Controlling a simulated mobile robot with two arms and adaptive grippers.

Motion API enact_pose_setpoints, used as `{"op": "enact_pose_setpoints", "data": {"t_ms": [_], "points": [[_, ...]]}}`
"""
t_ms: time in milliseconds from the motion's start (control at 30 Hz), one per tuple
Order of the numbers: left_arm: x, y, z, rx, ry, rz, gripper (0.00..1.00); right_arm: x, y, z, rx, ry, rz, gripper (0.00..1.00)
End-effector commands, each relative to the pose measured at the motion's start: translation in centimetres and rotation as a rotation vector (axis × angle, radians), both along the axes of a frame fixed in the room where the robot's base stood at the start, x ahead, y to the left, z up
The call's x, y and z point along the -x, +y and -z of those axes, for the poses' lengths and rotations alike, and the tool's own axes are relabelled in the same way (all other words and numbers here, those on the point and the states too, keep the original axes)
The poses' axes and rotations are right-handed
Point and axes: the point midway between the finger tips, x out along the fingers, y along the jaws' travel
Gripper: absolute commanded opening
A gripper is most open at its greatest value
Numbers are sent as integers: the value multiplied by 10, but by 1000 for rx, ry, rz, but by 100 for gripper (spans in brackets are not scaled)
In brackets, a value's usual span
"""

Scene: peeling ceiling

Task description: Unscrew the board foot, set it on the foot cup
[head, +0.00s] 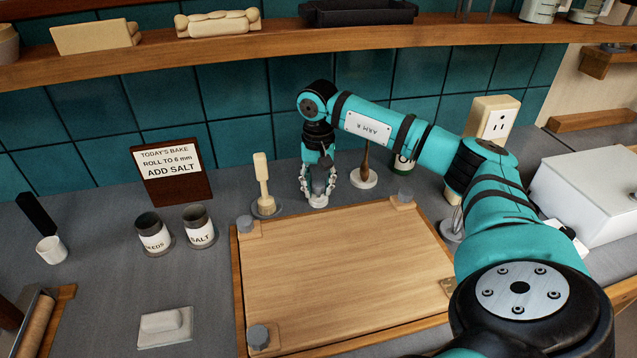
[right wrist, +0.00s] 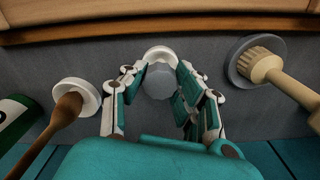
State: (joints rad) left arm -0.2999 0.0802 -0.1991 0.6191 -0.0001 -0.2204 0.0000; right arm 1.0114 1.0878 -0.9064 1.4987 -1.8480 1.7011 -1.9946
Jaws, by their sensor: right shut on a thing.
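My right gripper (head: 318,190) is shut on a grey board foot, behind the back edge of the wooden board (head: 340,265). The foot (right wrist: 158,82) shows between the fingers in the right wrist view. The white foot cup (head: 318,202) is directly under the fingers, and its rim (right wrist: 158,52) shows past the foot. I cannot tell whether the foot touches the cup. Other grey feet stand at the board's back left (head: 244,223), back right (head: 405,195) and front left (head: 257,336) corners. The front right corner is partly hidden by my right arm. My left gripper is not in view.
A wooden pestle-like tool (head: 262,185) stands left of the cup, and a brown-handled tool (head: 365,165) on a white base stands right. Two labelled jars (head: 198,228) and a sign (head: 170,170) are at the left. A shelf (head: 280,46) runs above. The board top is clear.

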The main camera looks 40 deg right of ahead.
Motion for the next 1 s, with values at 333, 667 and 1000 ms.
{"op": "enact_pose_setpoints", "data": {"t_ms": [333,667,1000], "points": [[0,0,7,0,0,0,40,0,0,10,0,0,0,0],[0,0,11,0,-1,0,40,0,0,17,0,0,0,0],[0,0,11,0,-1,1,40,0,0,17,0,1,0,40]]}}
